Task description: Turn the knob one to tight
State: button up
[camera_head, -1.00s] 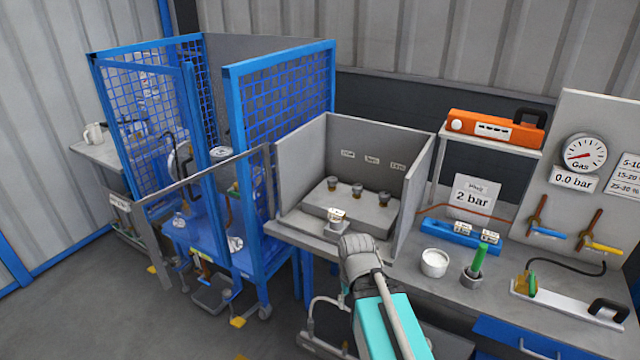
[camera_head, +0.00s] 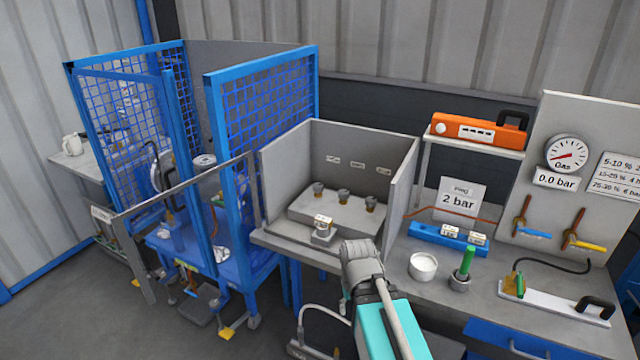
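Three small dark knobs stand in a row on a raised grey block (camera_head: 330,213) inside a grey three-sided booth: a left knob (camera_head: 318,188), a middle knob (camera_head: 343,196) and a right knob (camera_head: 371,203). Small labels are on the wall behind them, too small to read, so I cannot tell which is knob one. My arm reaches up from the bottom, its grey wrist in front of the booth's front right edge, apart from the knobs. My gripper's fingers cannot be made out; the wrist hides them or they are out of sight.
A small labelled piece (camera_head: 322,229) sits at the booth's front. To the right are a white cup (camera_head: 423,267), a green-handled tool (camera_head: 466,264) and a blue holder (camera_head: 448,238). A blue mesh cage (camera_head: 262,105) stands left of the booth. The gauge (camera_head: 567,153) reads 0.0 bar.

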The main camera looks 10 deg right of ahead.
aim_at(317, 187)
jog(key=z, duration=0.05)
jog(key=i, duration=0.9)
jog(key=u, duration=0.1)
